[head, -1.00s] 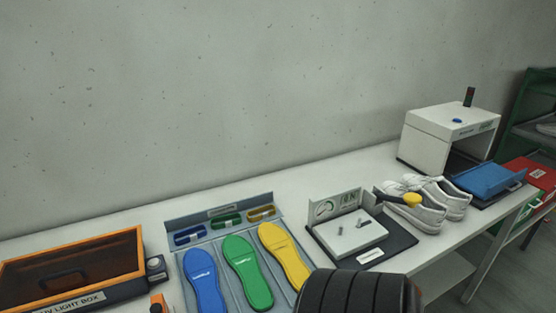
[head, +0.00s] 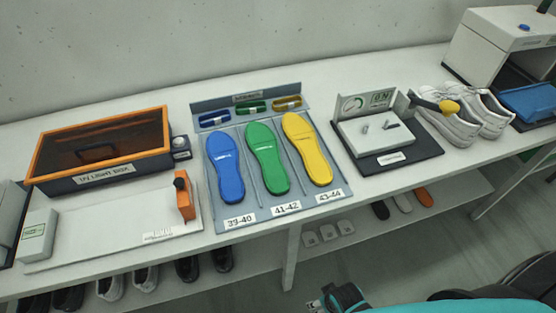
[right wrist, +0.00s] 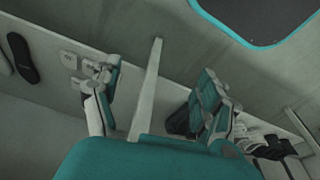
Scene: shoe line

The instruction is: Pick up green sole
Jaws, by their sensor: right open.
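The green sole (head: 268,160) lies flat in the middle slot of a grey-blue tray (head: 237,215), above the label 41-42. The blue sole (head: 225,168) is on its left and the yellow sole (head: 307,150) on its right. My right gripper (head: 338,300) shows at the bottom edge in the head view, below the table front and apart from the soles. In the right wrist view its fingers (right wrist: 158,98) are spread with nothing between them. My left gripper is not in view.
An orange-framed light box (head: 100,150) stands left of the tray. A gauge fixture (head: 385,140) and white shoes (head: 470,120) stand to the right. The table's front edge and a lower shelf with shoes (head: 145,277) lie between my right gripper and the soles.

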